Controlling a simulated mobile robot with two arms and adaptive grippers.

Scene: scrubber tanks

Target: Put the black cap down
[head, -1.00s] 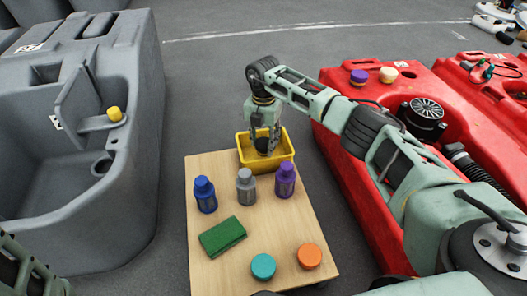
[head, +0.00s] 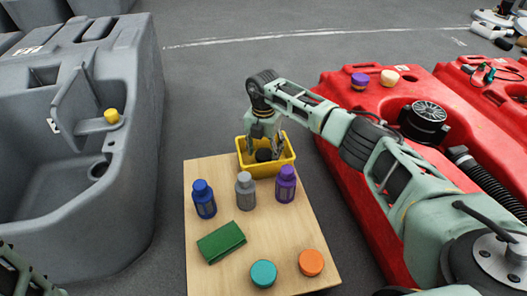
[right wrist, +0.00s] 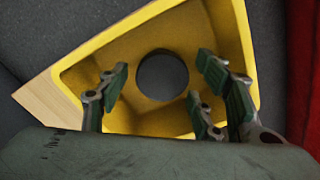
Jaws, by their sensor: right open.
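The black cap (head: 264,155) is inside the yellow bin (head: 269,169) at the far end of the wooden table. In the right wrist view the cap (right wrist: 162,75) looks like a dark round disc on the floor of the yellow bin (right wrist: 87,60). My right gripper (head: 266,150) reaches down into the bin. Its fingers (right wrist: 165,95) stand apart on either side of the cap, with visible gaps, so it is open and empty. My left gripper is out of view; only a bit of my left arm shows at the lower left corner.
Blue (head: 204,199), grey (head: 245,190) and purple (head: 285,185) bottles stand just in front of the bin. A green block (head: 221,242), a teal cap (head: 263,273) and an orange cap (head: 311,262) lie nearer. A grey tank (head: 130,190) stands left, a red tank (head: 350,200) right.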

